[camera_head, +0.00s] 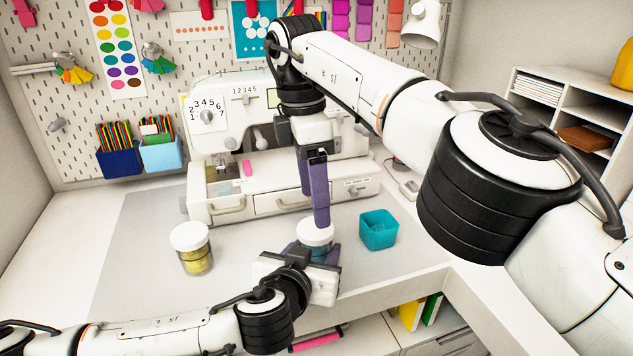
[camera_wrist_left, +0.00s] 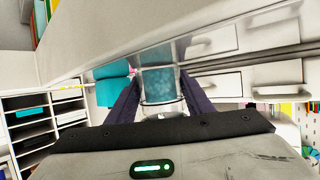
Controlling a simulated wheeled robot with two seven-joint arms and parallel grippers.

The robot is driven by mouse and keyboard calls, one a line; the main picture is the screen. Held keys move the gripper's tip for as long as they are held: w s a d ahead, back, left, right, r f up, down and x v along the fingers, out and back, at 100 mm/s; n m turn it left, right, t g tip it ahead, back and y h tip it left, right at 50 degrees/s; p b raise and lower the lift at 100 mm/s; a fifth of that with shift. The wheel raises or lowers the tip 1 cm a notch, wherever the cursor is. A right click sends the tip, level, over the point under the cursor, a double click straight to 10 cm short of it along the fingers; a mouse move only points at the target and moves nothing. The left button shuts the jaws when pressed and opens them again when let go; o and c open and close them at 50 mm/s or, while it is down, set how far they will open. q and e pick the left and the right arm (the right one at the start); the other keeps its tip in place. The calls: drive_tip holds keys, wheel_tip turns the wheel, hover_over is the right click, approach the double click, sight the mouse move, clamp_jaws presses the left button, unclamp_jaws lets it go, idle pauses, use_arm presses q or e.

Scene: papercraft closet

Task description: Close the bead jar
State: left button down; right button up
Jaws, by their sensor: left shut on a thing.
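A clear jar with a white lid (camera_head: 315,233) on top stands on the worktable. In the left wrist view the jar (camera_wrist_left: 159,84) shows blue beads inside, with the picture turned over. My left gripper (camera_head: 306,250) is shut on the jar from the front, with its two purple fingers (camera_wrist_left: 160,100) on either side of the glass. My right gripper (camera_head: 319,222) points straight down, its purple fingertips at the lid's top. Whether its fingers are open or shut is unclear, as one hides the other. Whether the lid sits fully down is hidden.
A second white-lidded jar with yellow contents (camera_head: 192,250) stands to the left. An open teal container (camera_head: 378,231) stands just right of the held jar. A white sewing machine (camera_head: 225,145) and a drawer unit (camera_head: 283,198) stand behind. The mat's left part is clear.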

drive_tip(key=n, duration=0.4)
drive_tip(key=shift+a+r+n, duration=0.2)
drive_tip(key=shift+r+n, duration=0.05)
drive_tip(key=shift+n, duration=0.15)
drive_tip(key=n, duration=0.6)
drive_tip(key=shift+d+r+n, duration=0.15)
drive_tip(key=shift+r+n, duration=0.05)
drive_tip(key=shift+n, duration=0.2)
drive_tip(key=n, duration=0.4)
drive_tip(key=shift+r+n, duration=0.15)
drive_tip(key=shift+n, duration=0.15)
drive_tip(key=n, duration=0.4)
drive_tip(key=shift+r, duration=0.15)
drive_tip(key=n, duration=0.4)
drive_tip(key=shift+d+r+n+y, duration=0.1)
drive_tip(key=shift+r+n+y, duration=0.05)
drive_tip(key=shift+n+y, duration=0.2)
drive_tip(key=n, duration=0.7)
drive_tip(key=shift+r, duration=0.25)
drive_tip(key=n, duration=0.4)
drive_tip(key=shift+s+r, duration=0.1)
drive_tip(key=shift+r, duration=0.05)
drive_tip(key=n, duration=0.5)
drive_tip(key=shift+d+r+n, duration=0.1)
drive_tip(key=shift+r+n, duration=0.1)
drive_tip(key=shift+n, duration=0.05)
